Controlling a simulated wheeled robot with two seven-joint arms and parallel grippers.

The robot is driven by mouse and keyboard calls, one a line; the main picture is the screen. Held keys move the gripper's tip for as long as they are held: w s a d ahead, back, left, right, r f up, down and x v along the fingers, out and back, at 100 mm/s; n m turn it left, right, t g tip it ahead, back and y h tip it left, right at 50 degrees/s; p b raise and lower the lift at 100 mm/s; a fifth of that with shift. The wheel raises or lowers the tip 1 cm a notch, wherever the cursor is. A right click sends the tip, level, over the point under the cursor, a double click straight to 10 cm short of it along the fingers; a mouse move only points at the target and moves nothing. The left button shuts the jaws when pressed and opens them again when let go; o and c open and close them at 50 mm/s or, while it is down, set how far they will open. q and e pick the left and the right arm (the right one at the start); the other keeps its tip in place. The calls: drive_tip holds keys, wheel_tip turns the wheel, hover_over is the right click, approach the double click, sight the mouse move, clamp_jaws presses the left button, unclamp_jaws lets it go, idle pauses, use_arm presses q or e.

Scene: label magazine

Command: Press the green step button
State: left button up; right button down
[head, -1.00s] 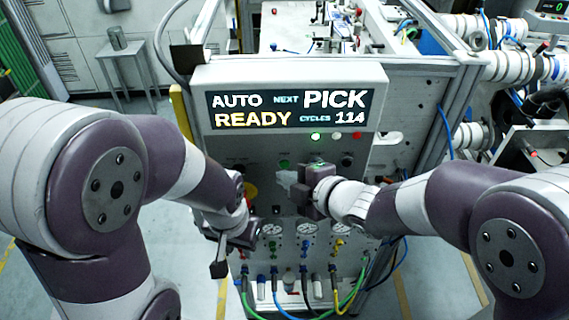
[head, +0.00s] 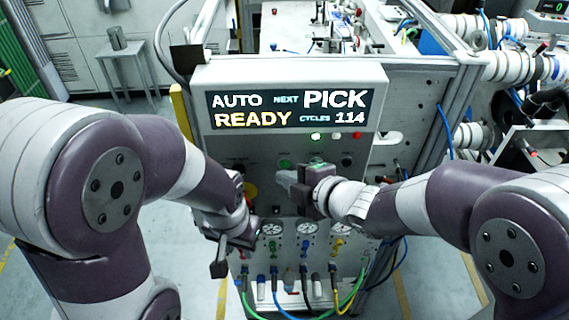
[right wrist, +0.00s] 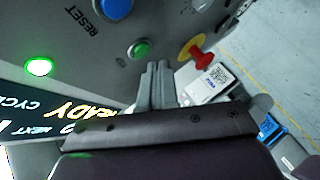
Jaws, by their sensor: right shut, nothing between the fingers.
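The green step button (head: 284,164) is on the grey front panel under the display; in the right wrist view it is a small green dome (right wrist: 140,49). My right gripper (head: 283,178) is in front of the panel, just below the button in the head view. In the right wrist view its fingers (right wrist: 158,66) are together and empty, their tips close to the button; I see no clear contact. My left gripper (head: 218,266) hangs at the panel's lower left, its fingers too unclear to read.
The display (head: 290,109) reads AUTO READY, NEXT PICK, CYCLES 114. A green lamp (head: 316,136) is lit. A blue button (right wrist: 115,8) by the RESET label and a red emergency stop (right wrist: 199,57) on yellow flank the green button. Gauges and hoses (head: 307,230) sit below.

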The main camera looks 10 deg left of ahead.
drive_tip(key=shift+w, duration=0.1)
drive_tip(key=shift+w+a, duration=0.1)
drive_tip(key=shift+w, duration=0.25)
